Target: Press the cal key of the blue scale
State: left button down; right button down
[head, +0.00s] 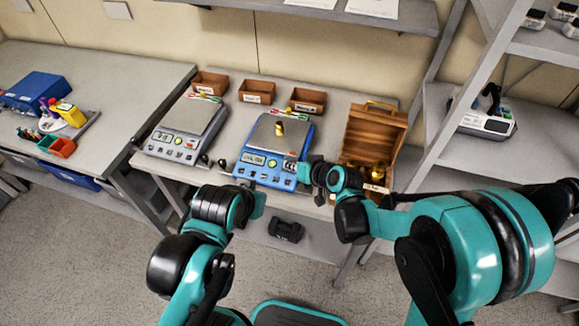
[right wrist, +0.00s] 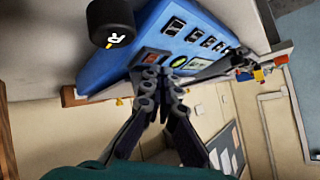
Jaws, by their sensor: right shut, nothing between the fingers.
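The blue scale (head: 244,174) stands on the middle bench with a brass weight (head: 279,129) on its pan. Its display and a row of keys face the front. My right gripper (head: 302,169) is at the right end of this front panel. In the right wrist view the blue scale (right wrist: 112,68) fills the top, and my shut, empty fingers (right wrist: 157,78) are close to the end of the panel, by an orange-red patch and a green round mark. I cannot tell whether they touch a key; key labels are unreadable. My left arm's end (head: 258,204) is in front of the bench, its fingers not clear.
A grey scale (head: 160,146) stands left of the blue one. Several brown bins (head: 257,92) line the back. An open wooden box (head: 372,133) with brass weights is at the right, close to my right arm. A metal shelf rack (head: 462,95) stands farther right.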

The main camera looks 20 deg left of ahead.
jog(key=shift+s+r, duration=0.1)
jog(key=shift+r, duration=0.2)
jog(key=shift+s+r+p, duration=0.25)
jog(key=shift+r+p, duration=0.4)
jog(key=shift+r, duration=0.15)
jog(key=shift+s+r+p, duration=0.2)
jog(key=shift+r+p, duration=0.4)
jog(key=shift+r, duration=0.25)
jog(key=shift+s+r+p, duration=0.25)
jog(key=shift+r+p, duration=0.4)
jog(key=shift+r, duration=0.15)
